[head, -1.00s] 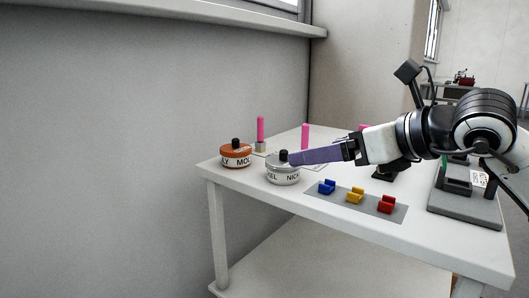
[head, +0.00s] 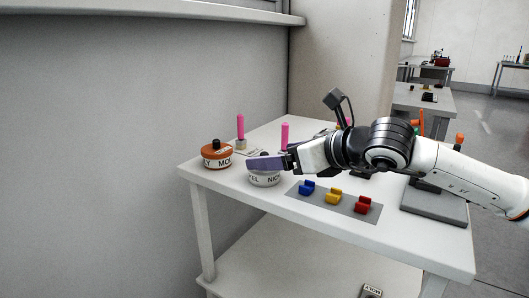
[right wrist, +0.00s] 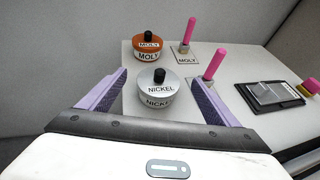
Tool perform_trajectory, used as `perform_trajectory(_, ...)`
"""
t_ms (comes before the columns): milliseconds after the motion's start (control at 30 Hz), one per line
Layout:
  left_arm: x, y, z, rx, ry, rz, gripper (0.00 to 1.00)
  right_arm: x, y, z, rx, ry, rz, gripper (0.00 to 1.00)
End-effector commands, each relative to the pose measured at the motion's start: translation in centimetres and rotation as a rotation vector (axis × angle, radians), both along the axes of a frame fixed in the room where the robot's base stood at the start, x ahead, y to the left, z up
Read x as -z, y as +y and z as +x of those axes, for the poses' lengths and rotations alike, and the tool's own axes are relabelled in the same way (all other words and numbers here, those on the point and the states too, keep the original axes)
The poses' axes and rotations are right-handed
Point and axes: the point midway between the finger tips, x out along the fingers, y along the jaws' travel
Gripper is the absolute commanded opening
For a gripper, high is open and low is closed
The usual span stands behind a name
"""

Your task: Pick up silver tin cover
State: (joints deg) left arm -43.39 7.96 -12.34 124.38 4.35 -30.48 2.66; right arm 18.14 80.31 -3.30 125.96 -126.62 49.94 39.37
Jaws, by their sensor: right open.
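The silver tin (head: 264,179), labelled NICKEL, stands upright on the white table. Its silver cover with a black knob shows in the right wrist view (right wrist: 159,82). My right gripper (head: 262,162) is over the tin in the head view and hides most of its cover. In the right wrist view the purple fingers of my right gripper (right wrist: 160,95) are spread wide, with the tin between and beyond them. Nothing is held, and I cannot tell the exact height of the fingers over the cover. My left gripper is not in view.
An orange MOLY tin (head: 216,155) stands left of the silver tin. Pink-handled brushes (head: 241,128) stand behind. A grey mat (head: 340,202) with blue, yellow and red pieces lies in front. A wall borders the table at left.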

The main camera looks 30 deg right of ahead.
Motion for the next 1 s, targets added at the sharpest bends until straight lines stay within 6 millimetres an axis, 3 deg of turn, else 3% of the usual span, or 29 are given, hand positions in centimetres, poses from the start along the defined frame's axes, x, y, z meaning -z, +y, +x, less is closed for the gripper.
perform_trajectory(33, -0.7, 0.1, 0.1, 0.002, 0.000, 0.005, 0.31, -0.2, 0.2, 0.5, -0.003, 0.000, 0.005, 0.84)
perform_trajectory(233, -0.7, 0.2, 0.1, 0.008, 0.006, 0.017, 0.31, 0.8, 0.3, 2.2, -0.002, 0.000, 0.004, 0.84)
perform_trajectory(533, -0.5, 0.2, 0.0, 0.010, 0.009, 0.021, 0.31, 1.2, 0.4, 2.5, -0.003, 0.002, -0.001, 0.84)
perform_trajectory(567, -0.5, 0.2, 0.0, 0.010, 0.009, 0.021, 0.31, 1.2, 0.4, 2.5, -0.003, 0.002, -0.001, 0.82)
perform_trajectory(800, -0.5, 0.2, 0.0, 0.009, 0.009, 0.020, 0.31, 1.2, 0.4, 2.5, -0.004, 0.002, -0.001, 0.42)
perform_trajectory(1000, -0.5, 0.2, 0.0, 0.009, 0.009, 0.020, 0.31, 1.2, 0.4, 2.5, -0.004, 0.001, -0.001, 0.39)
